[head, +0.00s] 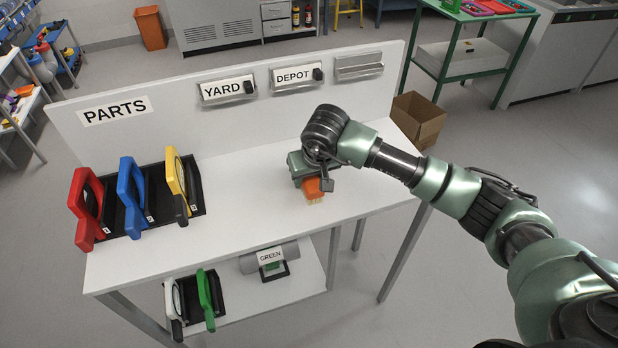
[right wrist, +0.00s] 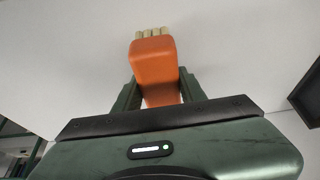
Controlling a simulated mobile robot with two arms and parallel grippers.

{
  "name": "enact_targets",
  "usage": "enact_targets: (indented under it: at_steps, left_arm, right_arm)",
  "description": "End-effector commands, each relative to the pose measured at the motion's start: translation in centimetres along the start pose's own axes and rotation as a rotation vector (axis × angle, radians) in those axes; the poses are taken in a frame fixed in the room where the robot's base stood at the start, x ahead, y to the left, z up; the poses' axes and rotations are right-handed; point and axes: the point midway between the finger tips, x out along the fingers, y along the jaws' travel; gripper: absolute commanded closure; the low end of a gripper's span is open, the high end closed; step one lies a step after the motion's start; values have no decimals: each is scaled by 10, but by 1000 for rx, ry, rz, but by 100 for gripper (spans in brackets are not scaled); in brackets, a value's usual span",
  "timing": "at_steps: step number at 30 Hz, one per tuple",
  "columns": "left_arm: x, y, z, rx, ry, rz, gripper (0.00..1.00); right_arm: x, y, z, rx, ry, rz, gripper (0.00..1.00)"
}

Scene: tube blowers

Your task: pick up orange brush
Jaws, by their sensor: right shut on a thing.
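The orange brush (head: 313,187) has an orange block body with pale tan bristles at one end. My right gripper (head: 317,176) is shut on it, over the right part of the white table top (head: 245,225). In the right wrist view the brush (right wrist: 154,62) sticks out from between the two green fingers (right wrist: 158,92), bristles pointing away from the gripper. Whether the brush touches the table or hangs just above it I cannot tell. The part between the fingers is partly hidden. My left gripper is not in view.
Red (head: 84,208), blue (head: 127,196) and yellow (head: 176,182) tube blowers stand in black holders at the left. A back panel carries PARTS (head: 115,110), YARD and DEPOT signs. A lower shelf (head: 295,292) holds white and green pieces. The table's middle is clear.

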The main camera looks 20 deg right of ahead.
Motion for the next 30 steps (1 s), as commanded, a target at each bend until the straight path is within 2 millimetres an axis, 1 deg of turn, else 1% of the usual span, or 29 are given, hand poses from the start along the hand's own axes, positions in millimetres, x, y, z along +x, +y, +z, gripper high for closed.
enact_targets:
  at_steps: [4, 5, 8, 11, 15, 18, 21, 25, 27, 30]
  left_arm:
    - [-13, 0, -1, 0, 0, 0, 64]
    - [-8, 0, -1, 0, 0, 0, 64]
    - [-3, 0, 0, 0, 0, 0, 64]
    - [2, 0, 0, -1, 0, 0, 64]
    - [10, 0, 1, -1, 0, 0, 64]
    - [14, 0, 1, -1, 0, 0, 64]
    - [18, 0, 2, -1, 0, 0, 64]
    - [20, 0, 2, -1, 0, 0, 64]
    - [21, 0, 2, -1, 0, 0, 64]
    - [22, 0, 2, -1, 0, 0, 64]
  right_arm:
    - [-8, -1, -3, 1, -2, -2, 100]
    - [-9, 0, -5, 0, 2, -1, 100]
    - [-25, 0, -12, -1, 7, 0, 100]
    - [-49, 1, -23, -1, 10, 1, 100]
    - [-91, 0, -40, -2, 11, 1, 100]
    - [-119, 0, -51, 0, 10, 0, 100]
    - [-142, 0, -60, 0, 7, 1, 100]
    - [-166, 0, -69, 0, 4, 1, 100]
    - [-175, 0, -73, 1, 3, 0, 100]
    - [-184, 0, -76, 1, 1, 1, 100]
